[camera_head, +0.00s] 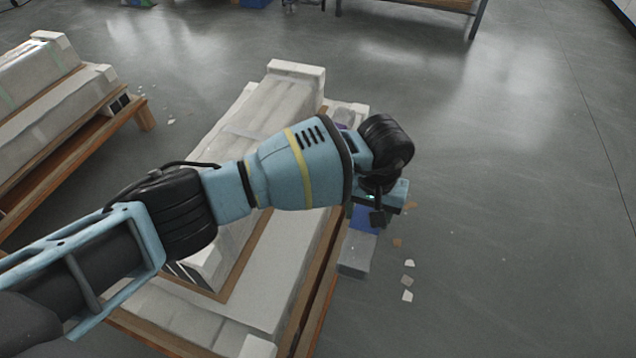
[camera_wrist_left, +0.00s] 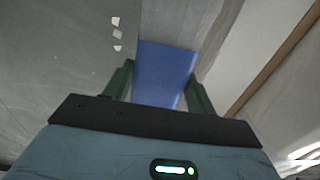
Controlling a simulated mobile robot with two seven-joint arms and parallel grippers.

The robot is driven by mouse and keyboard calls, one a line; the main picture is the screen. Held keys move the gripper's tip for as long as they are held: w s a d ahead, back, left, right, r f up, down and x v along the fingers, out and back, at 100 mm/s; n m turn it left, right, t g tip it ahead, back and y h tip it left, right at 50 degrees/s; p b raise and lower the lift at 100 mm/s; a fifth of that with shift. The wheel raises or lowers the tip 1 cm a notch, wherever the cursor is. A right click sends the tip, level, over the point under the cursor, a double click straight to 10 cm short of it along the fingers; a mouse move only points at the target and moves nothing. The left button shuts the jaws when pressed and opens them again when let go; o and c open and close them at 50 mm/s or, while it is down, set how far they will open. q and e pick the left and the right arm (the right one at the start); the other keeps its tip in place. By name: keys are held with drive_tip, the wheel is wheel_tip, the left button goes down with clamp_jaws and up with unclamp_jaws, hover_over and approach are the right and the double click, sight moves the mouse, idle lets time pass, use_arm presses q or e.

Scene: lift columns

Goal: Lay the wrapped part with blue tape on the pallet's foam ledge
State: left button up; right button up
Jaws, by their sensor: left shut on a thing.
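The wrapped part with blue tape (camera_head: 358,256) is a pale grey bar with a broad blue band, seen beside the right edge of the near pallet. My left gripper (camera_head: 374,207) is shut on it. In the left wrist view the blue tape (camera_wrist_left: 166,70) lies between the two dark green fingers of my left gripper (camera_wrist_left: 163,82). The pallet's foam ledge (camera_head: 290,262) is a pale strip along the pallet's right side, left of the part. I cannot tell the part's height against the ledge. My left forearm hides part of the pallet. My right gripper is not in view.
A large wrapped column (camera_head: 285,88) lies along the near pallet. A small purple-marked thing (camera_head: 344,117) shows at its far end, partly hidden. A second loaded pallet (camera_head: 50,165) stands at the left. Pale scraps (camera_head: 408,280) lie on the floor. The floor at right is mostly clear.

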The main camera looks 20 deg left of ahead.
use_arm(q)
drive_tip(key=shift+w+d+f, duration=0.1)
drive_tip(key=shift+f, duration=0.1)
drive_tip(key=shift+a, duration=0.3)
drive_tip(key=a, duration=0.4)
drive_tip(key=a+f+b, duration=0.1)
drive_tip(key=a, duration=0.8)
drive_tip(key=shift+w+f+b, duration=0.2)
drive_tip(key=shift+b, duration=0.1)
drive_tip(key=shift+a, duration=0.75)
drive_tip(key=shift+w+a+f+b, duration=0.1)
drive_tip(key=shift+a+f+b, duration=0.15)
drive_tip(key=shift+f+b, duration=0.5)
drive_tip(key=shift+a+f+b, duration=0.25)
drive_tip(key=shift+f+b, duration=0.05)
drive_tip(key=shift+f, duration=0.7)
